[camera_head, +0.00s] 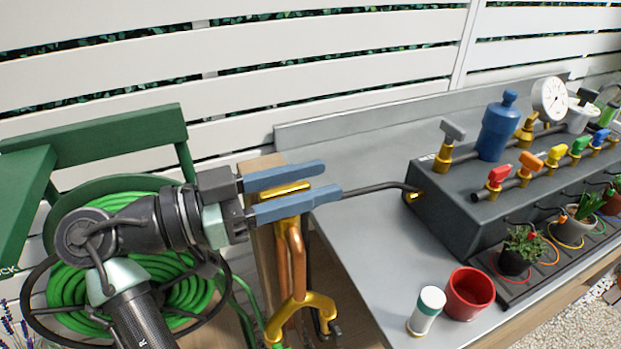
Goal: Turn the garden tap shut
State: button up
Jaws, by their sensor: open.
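The garden tap (299,312) is a brass fitting on a copper pipe (296,258) at the left end of the grey bench. A gold bar-shaped handle (285,188) sits at the top of the pipe. My gripper (323,180) reaches in from the left. Its two blue fingers are open, one on the far side and one on the near side of the gold handle. The handle lies between them; I cannot tell whether either finger touches it. The near finger hides part of the handle and the pipe top.
A dark box (462,203) with coloured valves stands on the bench (365,250), with a black hose running from it behind my fingers. A red pot (469,293) and a white bottle (427,310) stand at the front. A green hose (150,275) is coiled at left, by a green chair (100,135).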

jog(key=v, duration=1.2)
jog(key=shift+s+a, duration=0.15)
jog(key=shift+a, duration=0.2)
